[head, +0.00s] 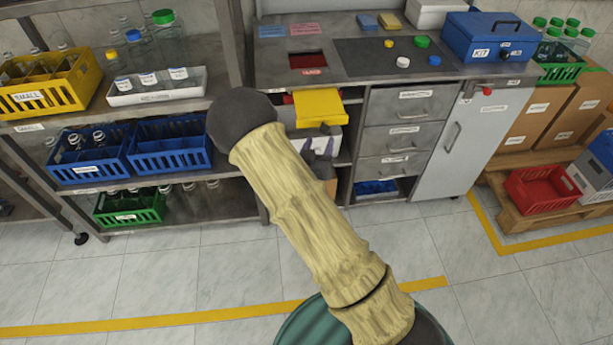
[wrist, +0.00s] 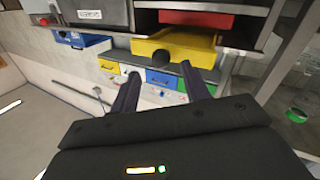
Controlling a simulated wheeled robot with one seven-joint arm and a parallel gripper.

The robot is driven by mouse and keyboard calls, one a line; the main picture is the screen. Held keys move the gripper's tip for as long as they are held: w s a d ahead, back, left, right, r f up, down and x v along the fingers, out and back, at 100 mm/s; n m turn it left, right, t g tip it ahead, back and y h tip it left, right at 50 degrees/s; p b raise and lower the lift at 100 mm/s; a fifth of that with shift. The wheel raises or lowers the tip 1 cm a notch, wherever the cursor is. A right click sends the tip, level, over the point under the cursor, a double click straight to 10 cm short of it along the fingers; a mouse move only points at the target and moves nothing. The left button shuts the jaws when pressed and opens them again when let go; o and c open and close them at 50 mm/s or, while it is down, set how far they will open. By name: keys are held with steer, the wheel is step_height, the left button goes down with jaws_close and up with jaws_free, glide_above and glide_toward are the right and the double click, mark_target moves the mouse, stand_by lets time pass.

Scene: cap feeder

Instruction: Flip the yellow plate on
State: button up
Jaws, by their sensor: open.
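The yellow plate (head: 319,107) juts out from the bench front under the counter, left of the grey drawers. It looks roughly level in the head view. In the wrist view the yellow plate (wrist: 200,43) is ahead of my fingers, with a dark round piece (wrist: 175,58) at its near side. My gripper (wrist: 160,71) is open and empty, its two fingers apart below the plate's near edge. I cannot tell whether a finger touches it.
Grey drawers (head: 408,104) stand close on the right. A shelf with crates of bottles (head: 170,149) is left. The floor in front is clear.

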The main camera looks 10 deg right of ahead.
steer(key=v, duration=1.3)
steer(key=shift+s+b, duration=0.3)
steer(key=shift+b, duration=0.15)
steer(key=s+d+r+n+g+y, duration=0.2)
steer(key=s+d+r+g+y, duration=0.5)
steer(key=s+g, duration=0.55)
step_height(320, 180, up, 16)
steer(key=w+d+g+p, duration=0.1)
steer(key=p, duration=1.6)
steer(key=shift+w+r+y, duration=0.25)
steer(key=shift+y, duration=0.05)
